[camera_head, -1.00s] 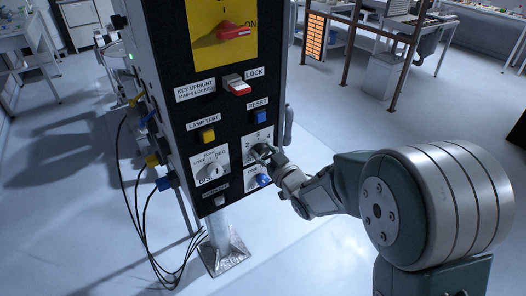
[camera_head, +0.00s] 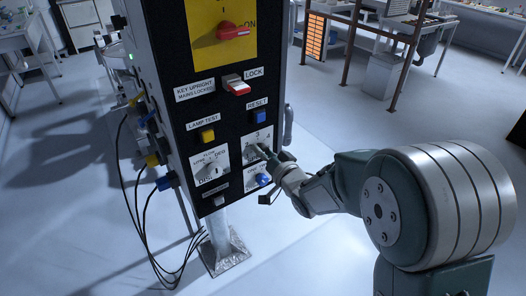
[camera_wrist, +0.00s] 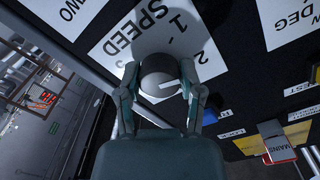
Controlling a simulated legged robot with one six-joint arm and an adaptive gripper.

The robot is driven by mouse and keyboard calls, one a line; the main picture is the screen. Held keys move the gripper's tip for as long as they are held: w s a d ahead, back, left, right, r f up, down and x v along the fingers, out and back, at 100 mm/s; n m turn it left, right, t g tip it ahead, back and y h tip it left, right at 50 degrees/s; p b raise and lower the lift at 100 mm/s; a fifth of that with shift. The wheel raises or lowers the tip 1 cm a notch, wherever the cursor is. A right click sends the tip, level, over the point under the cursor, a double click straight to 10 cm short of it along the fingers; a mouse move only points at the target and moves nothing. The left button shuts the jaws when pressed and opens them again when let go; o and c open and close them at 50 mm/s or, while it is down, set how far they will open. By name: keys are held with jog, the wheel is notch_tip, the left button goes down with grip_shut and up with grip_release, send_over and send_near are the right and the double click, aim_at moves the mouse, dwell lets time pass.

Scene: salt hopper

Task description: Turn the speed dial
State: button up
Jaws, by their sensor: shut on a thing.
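The speed dial (camera_wrist: 158,68) is a dark round knob with a white mark on its near face. It stands on a white plate (camera_wrist: 118,42) printed SPEED with the numbers 1 and 2, which looks rotated in the wrist view. My gripper (camera_wrist: 159,76) has one finger on each side of the knob and is shut on it. In the head view my gripper (camera_head: 262,153) reaches the speed plate (camera_head: 257,136) from the right. There the fingers hide most of the dial.
Around it on the black panel are the blue reset button (camera_head: 258,118), yellow lamp test button (camera_head: 207,135), red lock key (camera_head: 238,87), flow dial (camera_head: 211,172) and a blue knob (camera_head: 262,180) just below my gripper. Cables hang at the left.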

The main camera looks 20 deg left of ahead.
jog(key=shift+w+m, duration=0.1)
jog(key=shift+m, duration=1.3)
jog(key=shift+d+m, duration=0.1)
jog(key=shift+m, duration=0.2)
jog(key=o, duration=1.2)
jog(key=shift+w, duration=0.1)
jog(key=shift+c, duration=0.2)
jog(key=v, duration=1.1)
jog(key=shift+s+d, duration=0.25)
jog(key=shift+d, duration=0.1)
